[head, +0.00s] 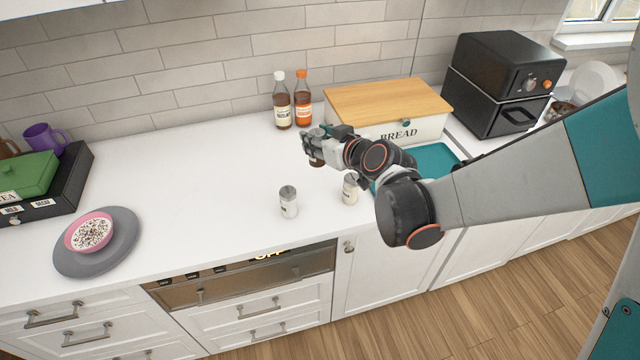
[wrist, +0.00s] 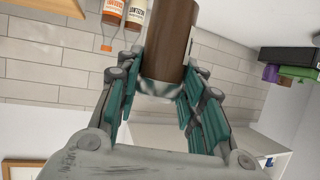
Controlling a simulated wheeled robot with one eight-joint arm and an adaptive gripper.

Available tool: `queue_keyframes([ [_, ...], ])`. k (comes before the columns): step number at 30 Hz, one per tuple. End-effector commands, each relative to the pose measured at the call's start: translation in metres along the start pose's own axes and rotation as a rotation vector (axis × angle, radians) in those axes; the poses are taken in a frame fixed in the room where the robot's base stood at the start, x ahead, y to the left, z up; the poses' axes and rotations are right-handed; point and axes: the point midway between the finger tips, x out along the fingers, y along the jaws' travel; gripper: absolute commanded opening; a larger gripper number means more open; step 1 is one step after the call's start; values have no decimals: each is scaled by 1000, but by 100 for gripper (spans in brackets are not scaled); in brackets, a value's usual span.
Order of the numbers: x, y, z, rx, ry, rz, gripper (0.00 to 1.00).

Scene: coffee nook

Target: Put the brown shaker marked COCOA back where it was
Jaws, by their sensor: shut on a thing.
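My gripper (head: 314,144) is shut on the brown shaker (wrist: 172,38). In the wrist view the shaker stands between the two teal-padded fingers, its metal cap toward my palm. In the head view only a small brown part of the shaker (head: 317,162) shows below the fingers. Its marking is not readable in either view. The gripper is over the white counter, in front of the two bottles and left of the bread box. I cannot tell whether the shaker touches the counter.
Two pale shakers, one left (head: 288,203) and one right (head: 350,189), stand nearer the front edge. Two syrup bottles (head: 282,102) (head: 303,100) stand at the wall. The bread box (head: 425,128) and a teal tray (head: 437,156) are right. The counter's left middle is clear.

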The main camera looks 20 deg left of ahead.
Motion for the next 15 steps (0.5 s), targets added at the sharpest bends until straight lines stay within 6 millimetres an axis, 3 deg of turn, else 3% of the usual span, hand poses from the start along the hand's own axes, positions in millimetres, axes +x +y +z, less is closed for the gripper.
queue_keyframes([
  [1,7,1,17,0,0,1,12],
  [3,13,1,30,1,0,2,12],
  [15,40,2,94,2,0,3,12],
])
